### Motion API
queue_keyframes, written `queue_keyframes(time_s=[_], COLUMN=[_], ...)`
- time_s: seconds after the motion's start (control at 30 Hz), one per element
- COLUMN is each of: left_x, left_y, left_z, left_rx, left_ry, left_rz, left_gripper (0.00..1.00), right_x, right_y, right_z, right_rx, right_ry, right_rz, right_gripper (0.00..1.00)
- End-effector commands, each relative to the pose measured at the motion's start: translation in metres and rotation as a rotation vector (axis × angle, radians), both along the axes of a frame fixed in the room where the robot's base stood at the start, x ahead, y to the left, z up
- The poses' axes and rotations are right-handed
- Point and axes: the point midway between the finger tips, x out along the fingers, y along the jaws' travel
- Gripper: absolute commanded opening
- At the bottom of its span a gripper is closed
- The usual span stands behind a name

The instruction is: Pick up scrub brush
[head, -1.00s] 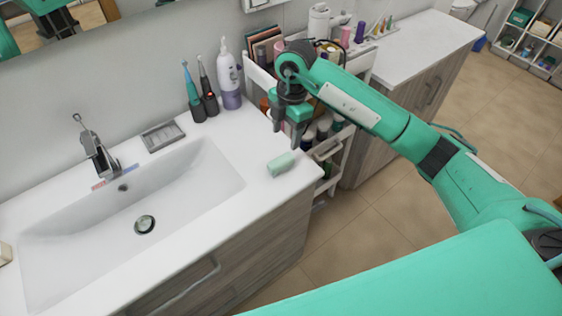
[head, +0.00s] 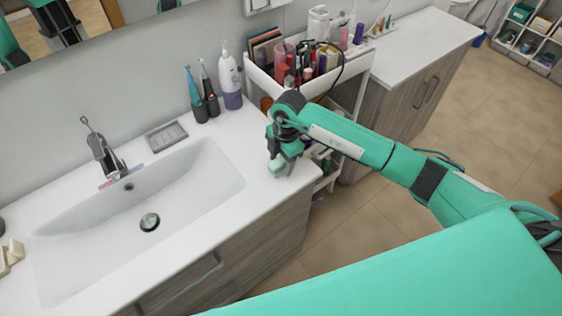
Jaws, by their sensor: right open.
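The scrub brush (head: 276,168) looks like a small pale green block. It lies on the white sink counter near its right front corner. My right gripper (head: 281,170) is open and pointing down right over the brush, with its fingers low around it. The fingers and the hand cover part of the brush, so I cannot tell whether they touch it. My left gripper is not in view.
A white cart (head: 335,97) full of cosmetics stands beside the counter, close behind my right arm. The sink basin (head: 150,210) is left of the gripper. Toothbrushes (head: 208,90) and a white and purple bottle (head: 230,80) stand at the back. A soap dish (head: 166,136) lies near the wall.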

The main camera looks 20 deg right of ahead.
Motion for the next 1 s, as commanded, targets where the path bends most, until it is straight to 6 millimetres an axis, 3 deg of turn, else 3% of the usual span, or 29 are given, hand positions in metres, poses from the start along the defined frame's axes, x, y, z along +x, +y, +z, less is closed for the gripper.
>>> queue_keyframes(time_s=[0.07,0.33,0.77,1.0], left_x=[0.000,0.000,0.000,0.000], left_y=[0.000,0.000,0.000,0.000], left_z=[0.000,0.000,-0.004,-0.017], left_rx=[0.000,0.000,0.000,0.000], left_ry=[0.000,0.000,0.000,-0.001], left_rz=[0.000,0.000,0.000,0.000], left_gripper=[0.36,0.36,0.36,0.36], right_x=[0.000,0.000,0.001,0.002], right_y=[0.000,0.000,0.000,0.000], right_z=[0.000,0.000,0.010,0.050], right_rx=[0.000,0.000,0.001,0.002], right_ry=[0.000,0.000,-0.002,-0.007], right_rz=[0.000,0.000,0.001,0.002], right_gripper=[0.56,0.08,0.08,0.08])
